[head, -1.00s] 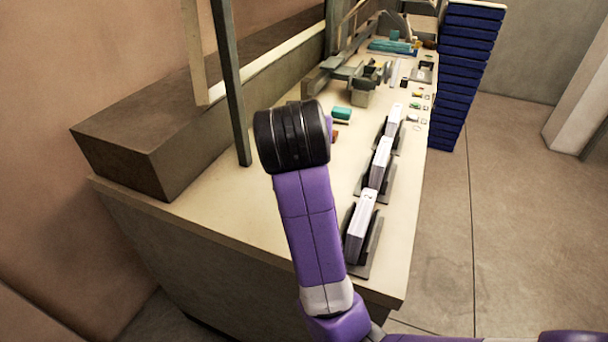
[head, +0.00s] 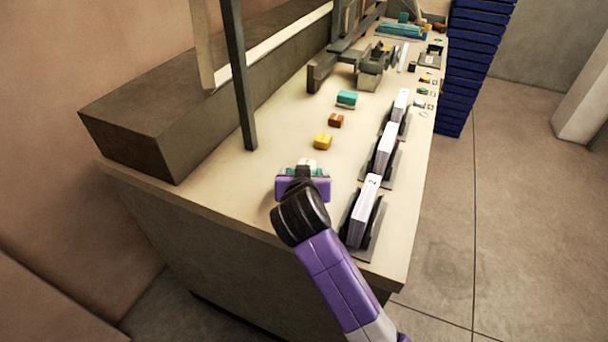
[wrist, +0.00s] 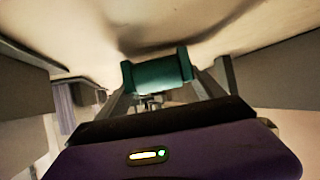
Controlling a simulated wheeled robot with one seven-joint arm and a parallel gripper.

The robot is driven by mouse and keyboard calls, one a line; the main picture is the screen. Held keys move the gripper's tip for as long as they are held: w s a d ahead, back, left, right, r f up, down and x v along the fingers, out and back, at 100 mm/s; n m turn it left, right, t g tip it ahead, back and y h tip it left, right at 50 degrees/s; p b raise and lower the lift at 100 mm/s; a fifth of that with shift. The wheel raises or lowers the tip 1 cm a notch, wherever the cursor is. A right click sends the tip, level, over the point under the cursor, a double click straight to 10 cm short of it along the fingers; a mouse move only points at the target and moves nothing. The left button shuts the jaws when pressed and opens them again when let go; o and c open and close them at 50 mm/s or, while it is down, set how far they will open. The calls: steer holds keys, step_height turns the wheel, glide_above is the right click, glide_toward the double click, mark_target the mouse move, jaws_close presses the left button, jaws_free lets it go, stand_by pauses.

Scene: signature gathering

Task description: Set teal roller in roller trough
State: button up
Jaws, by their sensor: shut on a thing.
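The teal roller (wrist: 158,72) is a spool shape with wider ends, held crosswise between the fingers of my gripper (wrist: 163,88) in the wrist view. In the head view my gripper (head: 305,176) is over the near part of the table, left of the nearest white card stack. Small teal bits of the roller (head: 321,171) show there beside the gripper's purple body, which hides the rest. I cannot tell for sure which thing is the roller trough; a teal tray-like piece (head: 400,32) lies at the far end of the table.
A teal block (head: 347,98), a brown block (head: 336,120) and a yellow block (head: 322,141) lie in a row on the table (head: 225,187). White card stacks (head: 364,204) stand in dark holders along the right edge. A dark post (head: 238,80) rises at left.

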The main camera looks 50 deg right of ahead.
steer(key=shift+f, duration=0.3)
steer(key=shift+f, duration=0.1)
steer(key=o, duration=1.6)
